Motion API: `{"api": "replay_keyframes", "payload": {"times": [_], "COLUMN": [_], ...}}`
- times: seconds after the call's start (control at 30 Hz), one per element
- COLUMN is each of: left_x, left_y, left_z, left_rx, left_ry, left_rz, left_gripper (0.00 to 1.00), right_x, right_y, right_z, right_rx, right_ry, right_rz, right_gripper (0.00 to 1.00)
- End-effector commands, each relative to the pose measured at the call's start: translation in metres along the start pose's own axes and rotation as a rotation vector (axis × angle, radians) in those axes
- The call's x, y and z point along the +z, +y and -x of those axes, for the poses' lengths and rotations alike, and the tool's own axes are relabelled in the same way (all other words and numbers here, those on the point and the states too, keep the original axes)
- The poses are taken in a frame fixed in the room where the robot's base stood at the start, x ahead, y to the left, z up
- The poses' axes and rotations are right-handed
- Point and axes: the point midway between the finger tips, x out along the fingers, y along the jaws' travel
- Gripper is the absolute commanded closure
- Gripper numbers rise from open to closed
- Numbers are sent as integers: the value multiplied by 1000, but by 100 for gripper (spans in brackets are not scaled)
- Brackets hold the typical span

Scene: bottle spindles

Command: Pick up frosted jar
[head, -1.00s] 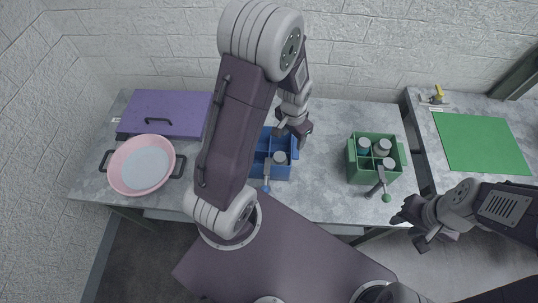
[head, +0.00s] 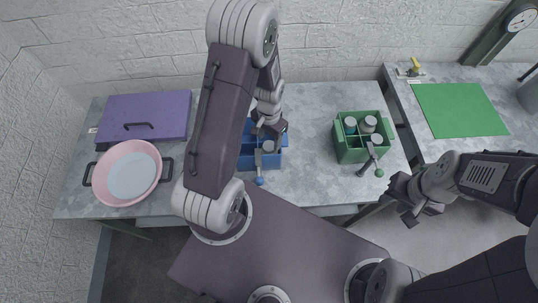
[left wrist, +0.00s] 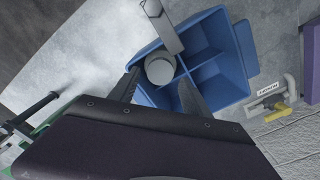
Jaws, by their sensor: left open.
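A pale grey-white jar, which looks like the frosted jar (head: 268,146), stands upright in a compartment of the blue divided crate (head: 246,161). The left wrist view shows the jar's round top (left wrist: 160,69) in the blue crate (left wrist: 219,85), whose other visible compartments look empty. My left gripper (head: 271,128) is over the crate, just behind the jar in the head view. Its fingers (left wrist: 160,92) are open on either side of the jar's near side in the wrist view, and the jar is not gripped. My right gripper (head: 404,197) looks open and empty, off the table's front right.
A green crate (head: 356,156) with several jars stands to the right. A grey bar (left wrist: 162,26) with a blue ball end (head: 259,181) crosses the blue crate's front side. The table between crates is clear.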

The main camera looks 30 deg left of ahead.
Motion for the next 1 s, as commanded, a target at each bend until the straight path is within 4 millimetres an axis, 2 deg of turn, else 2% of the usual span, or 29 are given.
{"api": "replay_keyframes", "payload": {"times": [0.03,0.2,0.43,0.63,1.0], "left_x": [0,-1,-1,-1,-2], "left_y": [0,-1,-1,-1,-1], "left_z": [-17,-46,-43,-42,-39], "left_rx": [0,0,0,0,-1], "left_ry": [-1,-1,-1,0,2], "left_rz": [0,0,0,0,0], "left_gripper": [44,44,44,99,100], "right_x": [2,5,4,4,4], "right_y": [0,1,1,1,1], "right_z": [-16,-44,-40,-40,-40], "right_rx": [0,0,0,0,0], "right_ry": [0,-1,0,0,-1], "right_rz": [0,0,0,0,0], "right_gripper": [64,64,64,64,64]}}
